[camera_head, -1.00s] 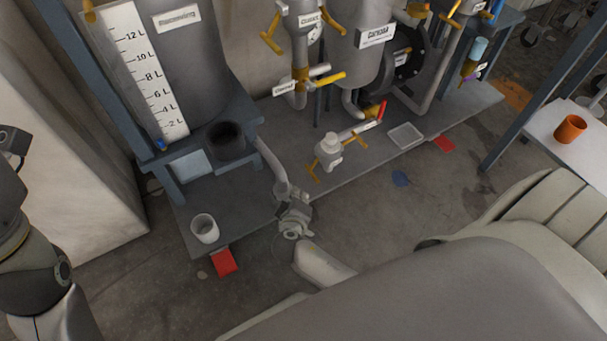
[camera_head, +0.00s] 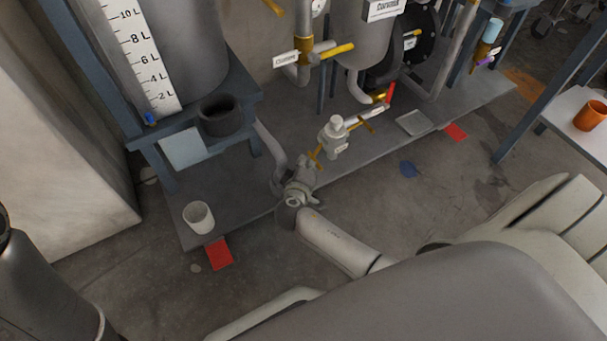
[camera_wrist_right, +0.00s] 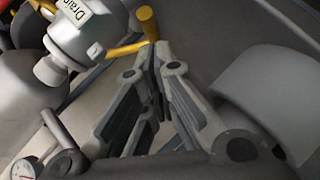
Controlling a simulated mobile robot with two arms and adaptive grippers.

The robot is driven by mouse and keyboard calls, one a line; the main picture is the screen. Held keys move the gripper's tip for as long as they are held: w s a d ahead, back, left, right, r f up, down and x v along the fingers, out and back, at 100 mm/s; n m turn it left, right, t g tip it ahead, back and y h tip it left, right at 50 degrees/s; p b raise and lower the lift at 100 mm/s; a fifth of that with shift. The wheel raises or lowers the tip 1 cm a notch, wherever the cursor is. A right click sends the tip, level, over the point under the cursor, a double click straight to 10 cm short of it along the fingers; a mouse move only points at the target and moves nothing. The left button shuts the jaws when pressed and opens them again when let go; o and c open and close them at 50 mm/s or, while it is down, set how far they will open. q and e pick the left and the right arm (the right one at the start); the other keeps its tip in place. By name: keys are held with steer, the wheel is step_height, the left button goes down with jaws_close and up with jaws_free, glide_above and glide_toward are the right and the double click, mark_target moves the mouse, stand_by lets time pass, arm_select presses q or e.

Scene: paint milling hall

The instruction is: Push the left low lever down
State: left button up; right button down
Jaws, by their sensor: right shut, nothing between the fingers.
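A low grey valve (camera_head: 333,137) with yellow levers stands near the platform's front edge. Its left yellow lever (camera_head: 315,157) points down toward my right gripper (camera_head: 306,168). In the right wrist view the valve (camera_wrist_right: 90,32) bears a label starting "Drain", and the yellow lever (camera_wrist_right: 125,46) sticks out beneath it. There my right gripper (camera_wrist_right: 160,52) is shut and empty, its fingertips right beside the lever's end. I cannot tell whether they touch. My left gripper is out of view.
A white cup (camera_head: 199,218) stands on the platform's left corner. A black pot (camera_head: 219,116) sits below the scaled tank (camera_head: 190,45). A red lever (camera_head: 390,94) and a shallow tray (camera_head: 413,123) are to the right. An orange cup (camera_head: 590,115) stands on a side table.

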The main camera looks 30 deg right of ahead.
steer(key=shift+w+d+f, duration=0.1)
steer(key=shift+w+d, duration=0.15)
steer(key=shift+w, duration=0.05)
steer(key=shift+f, duration=0.1)
